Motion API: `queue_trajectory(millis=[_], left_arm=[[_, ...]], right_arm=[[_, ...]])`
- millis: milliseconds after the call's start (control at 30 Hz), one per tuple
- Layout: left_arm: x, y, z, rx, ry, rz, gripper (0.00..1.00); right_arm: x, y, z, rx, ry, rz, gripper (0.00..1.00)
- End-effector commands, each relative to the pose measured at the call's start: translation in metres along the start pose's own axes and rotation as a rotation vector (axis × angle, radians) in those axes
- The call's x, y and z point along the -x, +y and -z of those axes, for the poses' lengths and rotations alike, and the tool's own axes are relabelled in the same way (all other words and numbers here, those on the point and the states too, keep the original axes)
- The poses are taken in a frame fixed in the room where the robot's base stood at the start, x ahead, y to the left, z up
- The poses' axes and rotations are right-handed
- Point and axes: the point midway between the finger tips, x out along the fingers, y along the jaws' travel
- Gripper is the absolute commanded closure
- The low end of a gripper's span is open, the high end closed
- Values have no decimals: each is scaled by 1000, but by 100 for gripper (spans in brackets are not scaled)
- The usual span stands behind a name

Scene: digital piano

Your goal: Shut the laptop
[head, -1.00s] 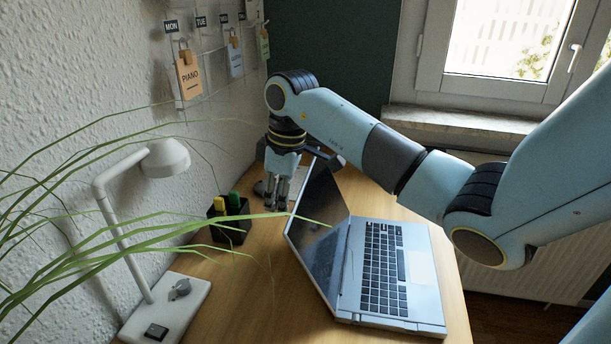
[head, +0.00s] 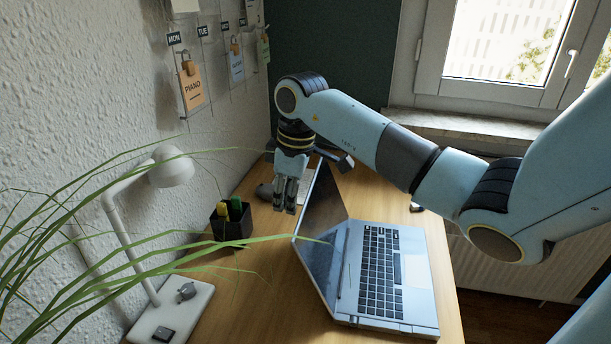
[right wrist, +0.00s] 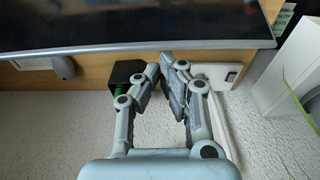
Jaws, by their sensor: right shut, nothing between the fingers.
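The laptop (head: 395,270) stands open on the desk, keyboard facing up on the right and dark screen (head: 325,232) raised on the left. My right gripper (head: 285,208) points down beside the screen's far left edge, on the side away from the keyboard. It is shut and empty. I cannot tell whether it touches the screen. In the right wrist view the closed fingers (right wrist: 168,68) lie just below the edge of the dark screen (right wrist: 140,22). My left gripper is not in view.
A black pen cup (head: 231,226) stands on the desk, close left of my right gripper. A white lamp (head: 172,310) stands at the front left, with long plant leaves (head: 110,255) crossing the view. A wall with hanging tags (head: 192,86) bounds the left side.

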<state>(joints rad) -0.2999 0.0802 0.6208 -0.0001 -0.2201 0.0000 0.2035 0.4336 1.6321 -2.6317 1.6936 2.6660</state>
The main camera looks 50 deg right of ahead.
Motion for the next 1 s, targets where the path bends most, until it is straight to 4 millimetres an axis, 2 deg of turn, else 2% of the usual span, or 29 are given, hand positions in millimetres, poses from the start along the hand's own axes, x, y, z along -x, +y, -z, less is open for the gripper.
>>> queue_trajectory(millis=[33,500,1000], left_arm=[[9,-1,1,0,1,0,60],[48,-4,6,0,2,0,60],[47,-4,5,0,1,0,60]], right_arm=[[10,0,3,0,1,0,100],[54,0,22,0,0,1,100],[53,0,22,0,0,1,100]])
